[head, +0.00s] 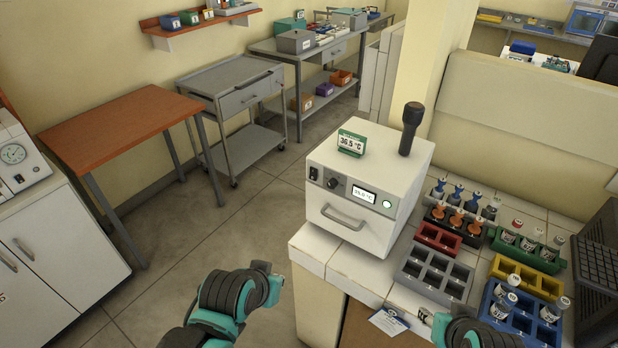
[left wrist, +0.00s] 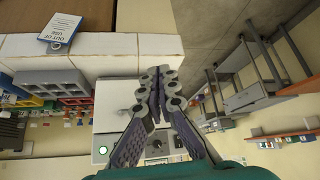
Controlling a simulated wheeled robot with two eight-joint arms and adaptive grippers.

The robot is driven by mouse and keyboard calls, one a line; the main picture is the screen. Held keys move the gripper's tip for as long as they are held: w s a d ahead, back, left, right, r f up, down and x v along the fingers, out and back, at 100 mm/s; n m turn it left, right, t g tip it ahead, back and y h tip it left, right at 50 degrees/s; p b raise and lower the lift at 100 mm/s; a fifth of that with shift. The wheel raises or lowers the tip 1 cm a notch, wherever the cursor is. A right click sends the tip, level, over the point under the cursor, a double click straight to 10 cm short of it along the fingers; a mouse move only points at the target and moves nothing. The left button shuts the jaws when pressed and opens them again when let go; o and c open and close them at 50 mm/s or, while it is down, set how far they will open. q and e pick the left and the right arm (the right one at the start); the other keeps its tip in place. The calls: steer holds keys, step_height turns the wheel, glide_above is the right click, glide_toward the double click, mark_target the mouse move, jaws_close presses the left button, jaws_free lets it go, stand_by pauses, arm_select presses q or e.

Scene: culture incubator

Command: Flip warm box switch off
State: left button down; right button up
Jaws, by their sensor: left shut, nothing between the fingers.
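The white warm box (head: 365,175) stands on the tiled counter. I cannot make out the switch's position. My left gripper (head: 272,284) is in front of the counter, lower than the panel and apart from it.
A green temperature sign (head: 352,142) and a black upright handle-like object (head: 410,128) stand on the box. To its right are a grey rack (head: 434,273), coloured racks and vials. An out-of-use card (head: 388,321) lies near the counter's front. Floor left of the counter is clear.

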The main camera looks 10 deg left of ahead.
arm_select(q)
steer(key=w+a+r+m+t+h, duration=0.2)
steer(key=w+r+t, duration=0.1)
steer(key=w, duration=0.4)
steer(key=w+a+r+m+t+h, duration=0.1)
steer(key=w+a+r+t+h, duration=0.2)
steer(key=w+t, duration=0.2)
steer(key=w+p, duration=0.1)
steer(key=w, duration=0.1)
steer(key=shift+w+a+r+m, duration=0.25)
steer(key=shift+w+r+m, duration=0.05)
steer(key=shift+w+m, duration=0.1)
steer(key=b, duration=0.3)
glide_toward(311, 177)
steer(key=shift+h, duration=0.3)
steer(key=x, duration=0.5)
steer(key=shift+w+f, duration=0.15)
steer(key=shift+f, duration=0.1)
steer(key=shift+x, duration=0.75)
steer(key=shift+a+r, duration=0.1)
